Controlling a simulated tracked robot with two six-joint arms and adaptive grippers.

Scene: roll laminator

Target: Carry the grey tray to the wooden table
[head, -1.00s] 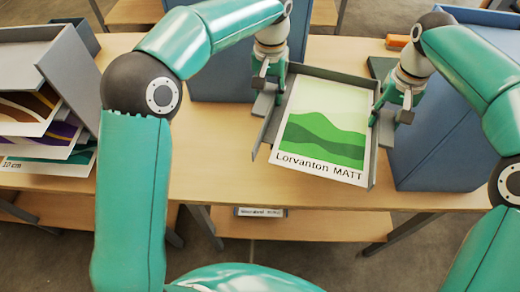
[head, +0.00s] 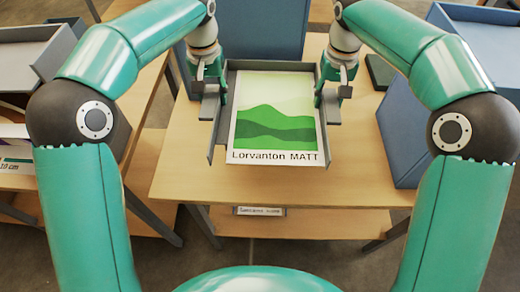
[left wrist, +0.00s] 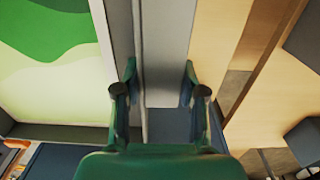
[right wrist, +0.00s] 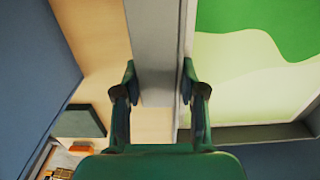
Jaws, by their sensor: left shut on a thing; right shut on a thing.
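The grey tray (head: 218,140) is in the middle of the head view, over a light wooden table (head: 185,165). A sheet (head: 272,125) with green hills and the words "Lorvanton MATT" lies in it. My left gripper (head: 212,98) is shut on the tray's left side, and my right gripper (head: 331,98) is shut on its right side. The wrist views show the fingers on either side of grey side pieces, in the left wrist view (left wrist: 160,75) and the right wrist view (right wrist: 160,75). I cannot tell how far the tray is above the table.
A blue upright panel (head: 262,30) stands behind the tray. A blue bin (head: 405,130) stands at the right, near a dark green block (head: 379,70). A second wooden table at the left bears a grey box (head: 35,50). A low shelf (head: 300,222) is below.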

